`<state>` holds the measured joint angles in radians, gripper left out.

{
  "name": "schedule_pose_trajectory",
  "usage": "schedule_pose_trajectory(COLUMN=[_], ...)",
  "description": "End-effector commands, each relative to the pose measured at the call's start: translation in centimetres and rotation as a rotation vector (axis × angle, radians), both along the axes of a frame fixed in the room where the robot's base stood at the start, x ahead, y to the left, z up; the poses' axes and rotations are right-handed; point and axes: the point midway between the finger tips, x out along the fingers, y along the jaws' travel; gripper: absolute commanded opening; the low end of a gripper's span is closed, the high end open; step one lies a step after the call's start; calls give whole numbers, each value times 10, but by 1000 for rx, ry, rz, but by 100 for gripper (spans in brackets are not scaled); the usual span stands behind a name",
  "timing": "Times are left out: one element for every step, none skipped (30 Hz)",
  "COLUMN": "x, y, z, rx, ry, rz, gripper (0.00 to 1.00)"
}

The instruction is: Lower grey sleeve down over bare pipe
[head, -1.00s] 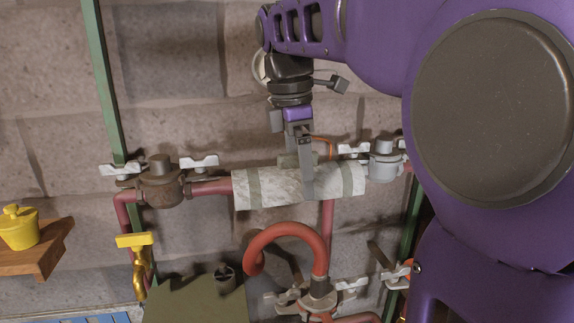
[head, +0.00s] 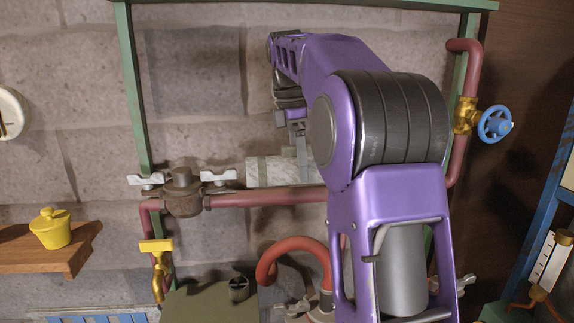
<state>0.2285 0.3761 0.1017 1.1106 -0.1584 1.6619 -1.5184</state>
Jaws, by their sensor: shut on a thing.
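The grey sleeve (head: 272,172), pale and mottled, shows just above the bare pipe (head: 265,198) and lies about level with it. My gripper (head: 301,150) comes down from above and is shut on the sleeve. The red-brown pipe runs uncovered from the brown fitting (head: 183,192) to the right, along the sleeve's lower edge. I cannot tell whether the sleeve touches the pipe. My arm hides the sleeve's right end and the right part of the pipe.
A green frame (head: 133,90) stands around the pipework. A curved red pipe (head: 290,245) rises below the bare pipe. A yellow-handled valve (head: 157,247) is at the lower left. A blue handwheel (head: 495,125) sticks out at the right. A yellow pot (head: 50,228) stands on a wooden shelf at the left.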

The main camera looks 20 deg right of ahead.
Motion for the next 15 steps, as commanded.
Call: schedule_pose_trajectory(x=[2,3,5,7,9,11,14,16,19,21,24,27,29,32,35], y=[-1,-1,-2,-2,-2,-3,-3,-4,-4,-5,-5,-6,-6,-7,-7], z=[0,-1,-1,-2,-3,-5,-6,-7,-8,-10,-11,-12,-13,-15,-16], rx=[-1,-1,-1,-1,0,0,0,0,0,0,0,0,0,0,0], ry=[0,-1,0,0,0,1,1,0,1,1,1,0,1,1,1], rz=[-1,-2,-1,-1,-1,-1,-1,-1,-1,-1,-1,-1,-1,0,0], gripper=[22,22,22,22,22,22,22,22,22,22,22,22,22,22,22])
